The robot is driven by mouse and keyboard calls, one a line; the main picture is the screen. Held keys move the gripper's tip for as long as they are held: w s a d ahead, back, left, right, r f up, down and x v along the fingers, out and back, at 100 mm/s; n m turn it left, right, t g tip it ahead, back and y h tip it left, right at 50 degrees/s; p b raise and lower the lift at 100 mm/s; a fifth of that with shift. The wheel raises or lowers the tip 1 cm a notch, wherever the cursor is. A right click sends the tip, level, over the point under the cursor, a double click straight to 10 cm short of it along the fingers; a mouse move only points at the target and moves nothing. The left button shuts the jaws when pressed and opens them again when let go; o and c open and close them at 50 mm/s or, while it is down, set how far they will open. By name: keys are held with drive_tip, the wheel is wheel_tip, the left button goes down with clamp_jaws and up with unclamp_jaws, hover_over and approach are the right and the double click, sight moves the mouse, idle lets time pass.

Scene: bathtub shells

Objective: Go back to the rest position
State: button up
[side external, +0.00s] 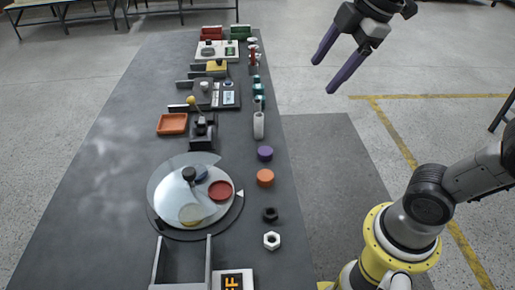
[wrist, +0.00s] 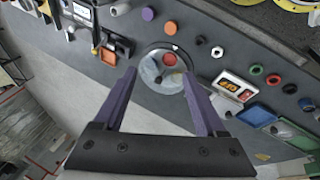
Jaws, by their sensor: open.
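My gripper (side external: 337,68) is raised in the air at the upper right of the side external view, to the right of the long grey table (side external: 100,150). Its two purple fingers are spread apart with nothing between them. In the wrist view my gripper (wrist: 161,97) also shows open and empty. Beyond the fingers lies the table with a round turntable (wrist: 152,70), well apart from the gripper. The turntable, with a clear cover (side external: 160,187), stands on the table in the side external view.
A purple disc (side external: 265,153), an orange disc (side external: 265,177), a black nut (side external: 270,214) and a white nut (side external: 271,240) line the table's right edge. An orange tray (side external: 172,123) and several fixtures stand farther back. The air around my gripper is clear.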

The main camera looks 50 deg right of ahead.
drive_tip(key=s+d+f+m, duration=0.1)
drive_tip(key=s+f+m, duration=0.7)
drive_tip(key=f+m, duration=0.2)
drive_tip(key=shift+s+d+f+m+t, duration=0.25)
drive_tip(key=shift+m+t, duration=0.05)
drive_tip(key=shift+m, duration=0.7)
